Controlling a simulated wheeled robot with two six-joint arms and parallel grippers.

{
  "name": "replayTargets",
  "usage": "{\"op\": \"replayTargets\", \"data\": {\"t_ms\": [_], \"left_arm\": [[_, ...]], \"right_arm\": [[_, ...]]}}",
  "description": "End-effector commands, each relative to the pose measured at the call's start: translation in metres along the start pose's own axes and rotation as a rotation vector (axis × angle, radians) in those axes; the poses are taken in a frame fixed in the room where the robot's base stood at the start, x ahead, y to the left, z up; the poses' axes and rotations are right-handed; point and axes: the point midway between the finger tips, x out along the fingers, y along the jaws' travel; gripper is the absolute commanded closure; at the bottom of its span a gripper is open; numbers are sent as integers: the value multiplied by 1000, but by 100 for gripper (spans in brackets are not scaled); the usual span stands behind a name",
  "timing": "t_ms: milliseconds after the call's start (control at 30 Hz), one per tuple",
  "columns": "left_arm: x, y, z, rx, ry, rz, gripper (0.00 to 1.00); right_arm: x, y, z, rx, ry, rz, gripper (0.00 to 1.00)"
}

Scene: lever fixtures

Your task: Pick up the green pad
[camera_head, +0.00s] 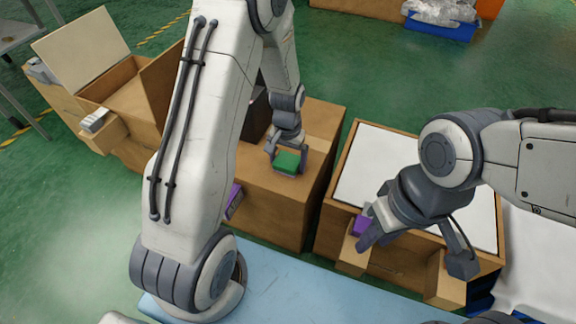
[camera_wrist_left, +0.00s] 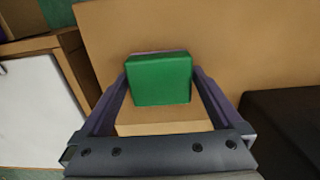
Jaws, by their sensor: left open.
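The green pad (camera_head: 287,162) sits on top of the brown wooden box in the middle of the head view. It also shows as a green block in the left wrist view (camera_wrist_left: 160,80), on a wooden mount. My left gripper (camera_head: 287,158) is open, with one finger on each side of the pad. In the left wrist view a gap to the fingers is hard to make out. My right gripper (camera_head: 370,228) is over the front of the white-topped box, close to a purple pad (camera_head: 362,226); whether its fingers touch that pad I cannot tell.
The middle box (camera_head: 270,200) stands beside the white-topped box (camera_head: 375,165). Another purple piece (camera_head: 234,200) is on the middle box's front, partly behind my left arm. An open-lidded box (camera_head: 125,95) stands at left. A blue surface (camera_head: 290,290) lies in front.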

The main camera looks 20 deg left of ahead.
Motion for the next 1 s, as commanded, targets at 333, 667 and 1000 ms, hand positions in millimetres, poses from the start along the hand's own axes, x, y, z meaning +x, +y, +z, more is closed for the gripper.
{"op": "replayTargets", "data": {"t_ms": [333, 667, 1000], "left_arm": [[-1, 0, 0, 0, 0, 0, 75], [-14, 0, 0, 0, 1, 0, 75], [-65, 30, 7, 8, 0, 0, 75]], "right_arm": [[-1, 0, 0, 0, 0, 0, 62], [-9, -1, 0, 0, 0, 0, 62], [-39, -3, -2, 0, 0, 0, 62]]}}
